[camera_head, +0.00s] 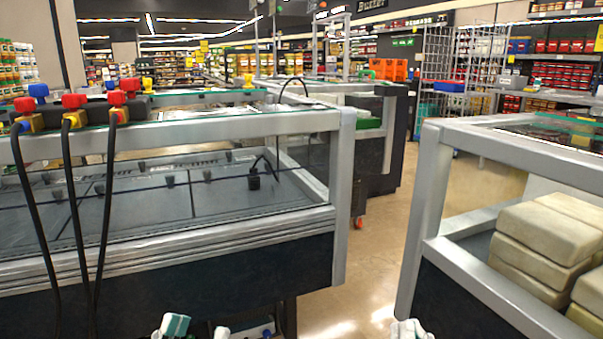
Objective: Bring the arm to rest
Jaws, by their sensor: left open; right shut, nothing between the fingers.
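My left gripper (197,328) shows at the bottom edge, left of the middle. Its two fingertips stand apart with nothing visible between them. My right gripper (408,328) shows at the bottom edge, right of the middle. Its fingertips are together and hold nothing. Only the tips of both grippers are in view; the arms behind them are cut off by the frame. Both are in front of and below the display cases, and I cannot tell whether either touches anything.
A glass-topped display case (180,258) fills the left, with red, blue and yellow fittings (72,101) and black hoses (108,200). Another case (432,185) at right holds pale blocks (541,232). A floor aisle (375,255) lies between them. Stocked shelves (565,70) stand behind.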

